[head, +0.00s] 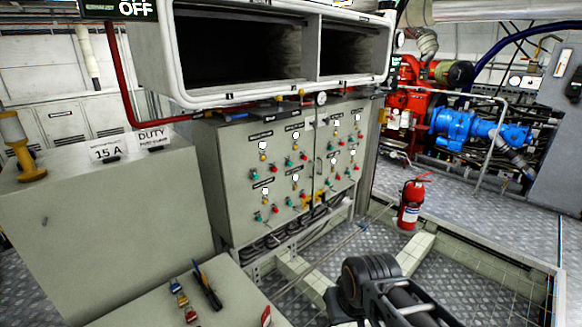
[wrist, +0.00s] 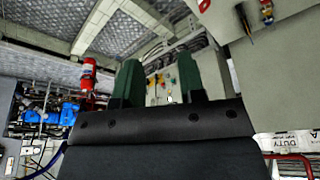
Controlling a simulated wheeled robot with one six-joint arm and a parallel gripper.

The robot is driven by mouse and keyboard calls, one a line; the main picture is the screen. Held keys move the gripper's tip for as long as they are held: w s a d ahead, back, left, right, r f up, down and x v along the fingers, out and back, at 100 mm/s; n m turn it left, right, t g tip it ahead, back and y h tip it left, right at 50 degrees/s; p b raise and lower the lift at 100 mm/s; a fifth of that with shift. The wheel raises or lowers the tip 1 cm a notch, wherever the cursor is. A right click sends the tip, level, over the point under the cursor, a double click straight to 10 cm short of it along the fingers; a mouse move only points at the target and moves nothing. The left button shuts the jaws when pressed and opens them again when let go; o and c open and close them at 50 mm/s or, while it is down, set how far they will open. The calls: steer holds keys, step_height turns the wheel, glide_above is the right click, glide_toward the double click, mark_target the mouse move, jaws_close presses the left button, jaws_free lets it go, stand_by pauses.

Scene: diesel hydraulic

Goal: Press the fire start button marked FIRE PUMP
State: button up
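A pale grey control cabinet (head: 230,165) stands in the middle of the head view. Its front bears several groups of small green and red buttons, white round gauges or lamps and small labels. The labels are too small to read, so I cannot tell which button is marked FIRE PUMP. In the wrist view, my gripper (wrist: 160,75) shows two dark green fingers spread apart with nothing between them. Part of a panel with buttons (wrist: 158,90) shows beyond the gap, well away from the fingers. My dark arm shows at the bottom of the head view.
A red fire extinguisher (head: 411,205) stands on the floor right of the cabinet. A grey bench (head: 140,312) with hand tools is at the front left, beside a grey box (head: 100,215) with cards. Red and blue machinery (head: 470,128) is behind right.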

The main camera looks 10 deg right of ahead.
jaws_close()
stand_by(1.0)
